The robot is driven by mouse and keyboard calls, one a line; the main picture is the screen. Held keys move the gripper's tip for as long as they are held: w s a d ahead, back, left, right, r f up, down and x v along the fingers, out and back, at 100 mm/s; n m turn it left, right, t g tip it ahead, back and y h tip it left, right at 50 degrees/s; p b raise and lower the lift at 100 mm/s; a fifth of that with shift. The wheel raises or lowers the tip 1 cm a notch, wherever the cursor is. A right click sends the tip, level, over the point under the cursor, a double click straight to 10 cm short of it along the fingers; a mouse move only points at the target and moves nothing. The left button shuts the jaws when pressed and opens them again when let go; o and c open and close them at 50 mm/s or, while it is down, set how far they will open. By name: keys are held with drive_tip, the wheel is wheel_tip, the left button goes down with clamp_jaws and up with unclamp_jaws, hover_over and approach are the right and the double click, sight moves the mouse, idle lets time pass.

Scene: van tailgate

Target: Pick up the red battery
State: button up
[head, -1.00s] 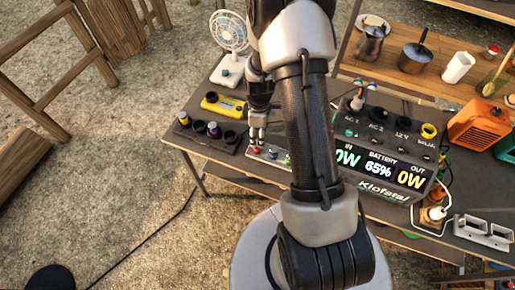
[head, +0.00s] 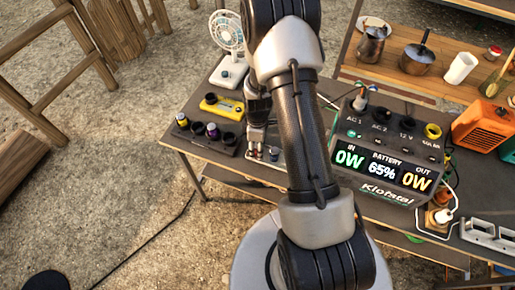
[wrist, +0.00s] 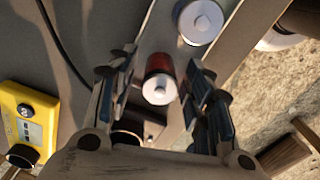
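The red battery (wrist: 160,78) stands between the two fingers of my gripper (wrist: 160,92) in the wrist view. Its silver top and red side show. My gripper is open, with a gap visible on each side of the battery. In the head view my gripper (head: 257,150) points down at the pale battery holder on the table, and its fingers mostly hide the red battery there. A second battery with a silver top (wrist: 200,22) stands close by; in the head view it looks dark blue (head: 274,153).
A yellow tester (head: 222,105) and a white fan (head: 229,50) stand behind. The power station (head: 385,155) is close on the right.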

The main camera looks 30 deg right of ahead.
clamp_jaws()
idle(0.3)
wheel_tip(320, 180, up, 20)
drive_tip(key=p, duration=0.6)
